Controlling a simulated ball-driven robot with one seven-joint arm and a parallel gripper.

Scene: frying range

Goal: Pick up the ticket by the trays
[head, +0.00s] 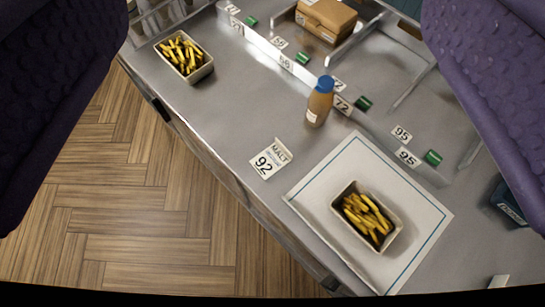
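The ticket (270,159), a small white card reading "92" and "MALT", lies on the steel counter near its front edge, left of the white mat. One tray of fries (199,74) stands on the counter at the upper left. Another tray of fries (383,242) sits on the mat at the lower right. The purple, scaly fingers of my gripper (272,130) show at the left and right edges of the view, wide apart. My gripper is open, and nothing is held between the fingers. The ticket lies in the gap seen between them.
A sauce bottle with a blue cap (319,103) stands behind the ticket. The blue-bordered white mat (318,195) lies to its right. Behind are a rail with number labels (342,104), green clips and a brown box (326,19). The counter left of the ticket is clear.

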